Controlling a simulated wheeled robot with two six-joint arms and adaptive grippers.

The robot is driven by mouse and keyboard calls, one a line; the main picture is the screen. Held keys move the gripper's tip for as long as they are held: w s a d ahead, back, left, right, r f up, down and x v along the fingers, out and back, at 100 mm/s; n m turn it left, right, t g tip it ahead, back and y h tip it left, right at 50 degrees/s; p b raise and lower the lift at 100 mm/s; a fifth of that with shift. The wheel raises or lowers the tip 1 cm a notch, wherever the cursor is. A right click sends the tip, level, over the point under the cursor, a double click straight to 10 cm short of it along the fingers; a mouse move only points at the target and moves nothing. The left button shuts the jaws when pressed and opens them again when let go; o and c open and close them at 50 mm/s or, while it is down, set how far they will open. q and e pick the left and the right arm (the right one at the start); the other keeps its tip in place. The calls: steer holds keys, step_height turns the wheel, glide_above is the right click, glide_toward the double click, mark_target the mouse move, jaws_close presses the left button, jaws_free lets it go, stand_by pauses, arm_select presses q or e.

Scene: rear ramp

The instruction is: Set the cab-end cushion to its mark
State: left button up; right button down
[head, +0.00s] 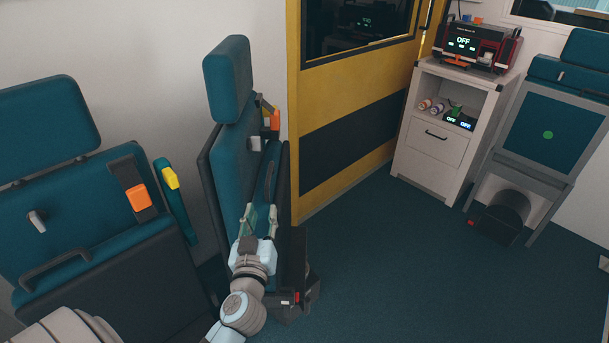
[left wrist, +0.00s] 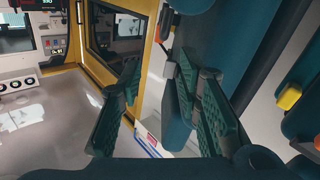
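The middle seat (head: 231,160) stands against the wall, with a teal backrest, headrest and a thin upright cushion panel (head: 283,190). I cannot tell for certain which cushion is the cab-end one. No mark for it shows clearly. My left gripper (head: 262,213) is at this seat, fingers pointing up along the panel. In the left wrist view the gripper (left wrist: 158,85) has its two green-padded fingers well apart. A teal cushion edge (left wrist: 173,112) shows between and behind them, nearer the right finger. Contact cannot be told. My right gripper is not in view.
Another teal seat (head: 90,225) with an orange buckle (head: 138,197) is at left. A yellow door (head: 350,85) stands behind. The floor (head: 400,265) between is clear.

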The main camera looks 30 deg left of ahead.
mark_target(268, 176)
arm_select(q)
steer(key=x, duration=0.5)
steer(key=f+x, duration=0.1)
steer(key=x, duration=0.9)
steer(key=shift+a+f, duration=0.3)
steer(key=shift+a, duration=0.25)
steer(key=shift+r, duration=0.15)
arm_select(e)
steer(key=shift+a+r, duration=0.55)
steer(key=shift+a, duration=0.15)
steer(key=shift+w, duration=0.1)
arm_select(q)
steer(key=shift+d+r, duration=0.1)
steer(key=shift+d, duration=0.1)
steer(key=c, duration=0.7)
steer(key=shift+d, duration=0.1)
jaws_close()
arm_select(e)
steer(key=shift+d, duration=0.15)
